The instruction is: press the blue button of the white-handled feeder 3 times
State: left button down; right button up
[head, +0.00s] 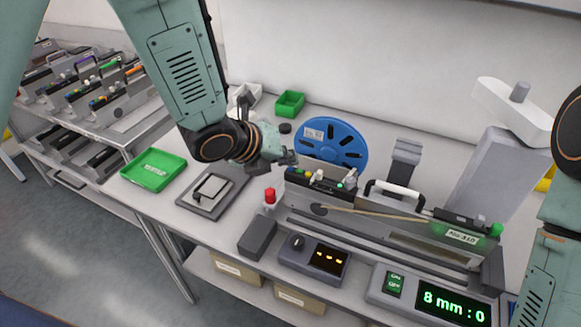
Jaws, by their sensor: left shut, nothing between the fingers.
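The white-handled feeder (375,203) lies on a stand on the bench, right of the picture's middle. Its white handle (397,187) arches over the top, and a label reading No.310 is near its right end. A small panel (318,182) with several coloured buttons is at its left end. The buttons are tiny and partly behind my gripper, so I cannot tell which is blue. My left gripper (291,159) is shut and empty, with its tips just above and left of that panel. I cannot tell whether it touches. My right gripper is out of view.
A blue reel (331,144) stands behind the panel. A red button (270,195) stands to its left. A box with a lit display (328,259) and a counter reading 8 mm : 0 (450,303) are in front. A green tray (154,170) is left. Trolleys with feeders stand far left.

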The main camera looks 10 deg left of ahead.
aim_at(287, 172)
pick_arm(q)
jog(key=shift+f, duration=0.2)
jog(key=shift+r, duration=0.15)
dwell(0.3)
jog(key=shift+r+p, duration=0.3)
jog(key=shift+r, duration=0.35)
jog(key=shift+r, duration=0.1)
jog(key=shift+r+p, duration=1.95)
jog(key=shift+r, duration=0.5)
jog(key=shift+f, duration=0.1)
